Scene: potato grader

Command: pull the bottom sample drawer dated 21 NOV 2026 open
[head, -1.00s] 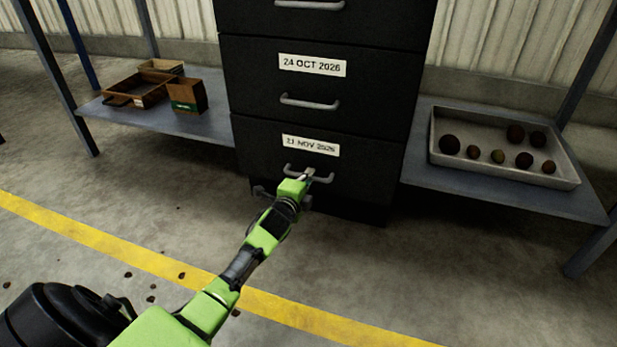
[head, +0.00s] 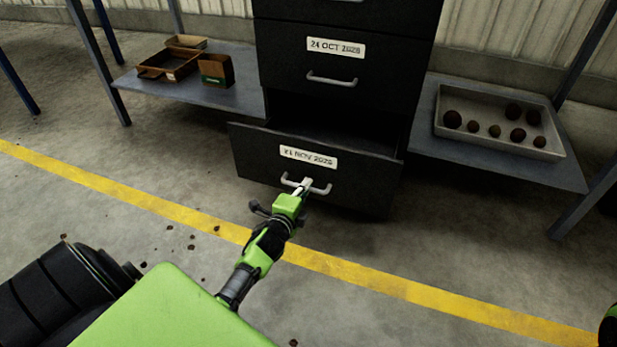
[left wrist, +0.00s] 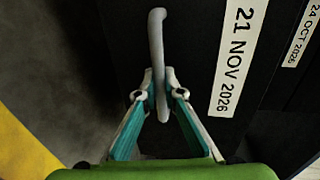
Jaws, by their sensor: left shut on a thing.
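The bottom drawer (head: 250,155) of the black cabinet has a white label (head: 308,157) reading 21 NOV 2026. It stands well out from the cabinet, and the dark gap behind its front shows. My left gripper (head: 302,186) is shut on the drawer's grey bar handle (head: 322,190). In the left wrist view, the two fingers (left wrist: 161,90) close on either side of the handle (left wrist: 157,40), beside the date label (left wrist: 238,55). The inside of the drawer is too dark to make out.
The drawer above (head: 290,70), dated 24 OCT 2026, is closed. A shelf at left holds brown boxes (head: 215,70). A shelf at right holds a grey tray (head: 497,147) with several potatoes. The floor before the drawer is open, crossed by a yellow line (head: 400,288).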

